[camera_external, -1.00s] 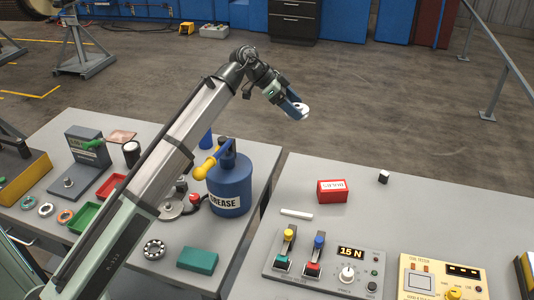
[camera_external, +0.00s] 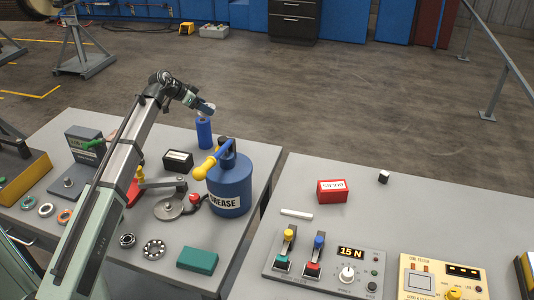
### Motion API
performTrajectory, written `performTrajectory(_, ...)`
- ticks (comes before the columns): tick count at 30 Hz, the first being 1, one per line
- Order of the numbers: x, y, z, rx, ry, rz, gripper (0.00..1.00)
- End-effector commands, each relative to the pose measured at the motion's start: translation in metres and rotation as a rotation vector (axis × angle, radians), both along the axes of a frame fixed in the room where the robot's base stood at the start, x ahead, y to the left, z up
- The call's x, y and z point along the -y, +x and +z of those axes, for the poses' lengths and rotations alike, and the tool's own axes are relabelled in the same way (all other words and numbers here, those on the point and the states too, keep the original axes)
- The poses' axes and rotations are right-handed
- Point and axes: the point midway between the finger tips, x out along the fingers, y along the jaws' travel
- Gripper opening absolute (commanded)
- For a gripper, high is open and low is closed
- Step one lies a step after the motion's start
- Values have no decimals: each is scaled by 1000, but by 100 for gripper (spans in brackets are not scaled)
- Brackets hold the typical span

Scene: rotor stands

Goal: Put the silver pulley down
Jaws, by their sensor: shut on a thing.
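My gripper (camera_external: 206,109) is at the end of my raised arm, over the far edge of the left table. It is shut on a small pale, silvery thing that I take for the silver pulley (camera_external: 209,107); little of it shows between the fingers. The held thing is just above or behind the top of a blue cylinder (camera_external: 204,133); I cannot tell whether they touch.
The blue grease can (camera_external: 229,185) stands right of the cylinder, a black box (camera_external: 178,160) left. A tester with a spindle (camera_external: 70,184), several rings (camera_external: 45,210), a bearing (camera_external: 154,249) and a teal block (camera_external: 197,259) share the table. A gap separates the right table (camera_external: 440,210).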

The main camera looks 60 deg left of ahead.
Motion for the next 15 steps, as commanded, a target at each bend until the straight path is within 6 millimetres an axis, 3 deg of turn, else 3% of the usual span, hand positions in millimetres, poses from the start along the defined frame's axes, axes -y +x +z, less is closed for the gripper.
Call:
performTrajectory(6,-64,-65,-32,-1,-2,132,27)
performTrajectory(15,-126,-145,-67,-1,-1,275,27)
